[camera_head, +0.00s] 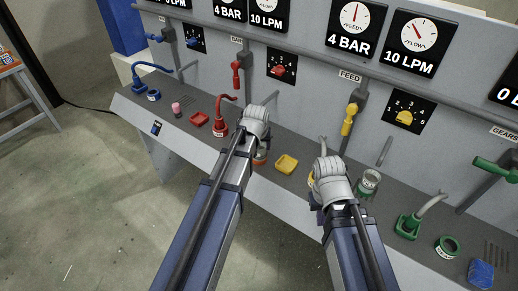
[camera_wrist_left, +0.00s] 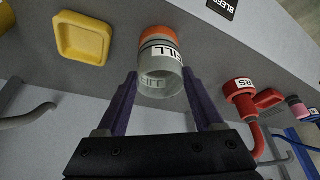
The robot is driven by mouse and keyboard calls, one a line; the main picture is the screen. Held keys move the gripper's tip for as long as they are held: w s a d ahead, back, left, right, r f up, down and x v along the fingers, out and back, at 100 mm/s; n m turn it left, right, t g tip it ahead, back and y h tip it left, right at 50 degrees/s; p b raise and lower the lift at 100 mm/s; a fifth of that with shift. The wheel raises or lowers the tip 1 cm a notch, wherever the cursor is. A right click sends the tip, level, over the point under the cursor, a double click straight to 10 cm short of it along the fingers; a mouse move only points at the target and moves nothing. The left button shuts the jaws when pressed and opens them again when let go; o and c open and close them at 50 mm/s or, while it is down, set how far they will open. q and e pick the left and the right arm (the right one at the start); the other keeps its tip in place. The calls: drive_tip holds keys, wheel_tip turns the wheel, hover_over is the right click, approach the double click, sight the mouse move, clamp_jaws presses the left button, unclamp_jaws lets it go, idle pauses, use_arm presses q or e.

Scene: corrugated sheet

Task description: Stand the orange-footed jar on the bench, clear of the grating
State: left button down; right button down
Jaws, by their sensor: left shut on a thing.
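The orange-footed jar (camera_wrist_left: 160,68) is a clear, open-mouthed jar with a label and an orange foot. In the left wrist view it is between the two fingers of my left gripper (camera_wrist_left: 160,103), which is shut on it. In the head view only a little of the jar (camera_head: 260,160) shows below my left gripper (camera_head: 257,142); the wrist hides the rest. I cannot tell whether its foot touches the bench (camera_head: 225,142). My right gripper (camera_head: 322,195) is over the bench further right; its fingers are hidden. Slotted grating (camera_head: 196,89) shows at the bench's left.
A yellow tray (camera_head: 287,164) lies right of the jar, a red tray (camera_head: 199,119) and red spouted vessel (camera_head: 221,126) to its left. A clear jar (camera_head: 368,182) stands beside my right gripper. Green vessels (camera_head: 408,226) are further right. The gauge panel rises behind.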

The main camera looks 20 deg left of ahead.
use_arm(q)
drive_tip(key=shift+r, duration=0.1)
drive_tip(key=shift+c, duration=2.4)
unclamp_jaws()
drive_tip(key=shift+f, duration=0.2)
drive_tip(key=o, duration=0.4)
drive_tip(key=shift+o, duration=0.2)
drive_tip(key=shift+r, duration=0.1)
drive_tip(key=shift+r, duration=0.2)
drive_tip(key=a+p+v, duration=0.1)
drive_tip(key=p+v, duration=1)
drive_tip(key=v, duration=0.1)
drive_tip(key=s+d+f+m+g, duration=0.1)
drive_tip(key=s+d+m+g, duration=0.1)
drive_tip(key=s+d, duration=0.4)
drive_tip(key=s+d+m+g, duration=0.2)
drive_tip(key=s+d, duration=0.5)
drive_tip(key=s, duration=0.5)
drive_tip(key=shift+s+d+f+m+g+y, duration=0.3)
drive_tip(key=shift+f+m+g, duration=0.1)
drive_tip(key=shift+m, duration=0.5)
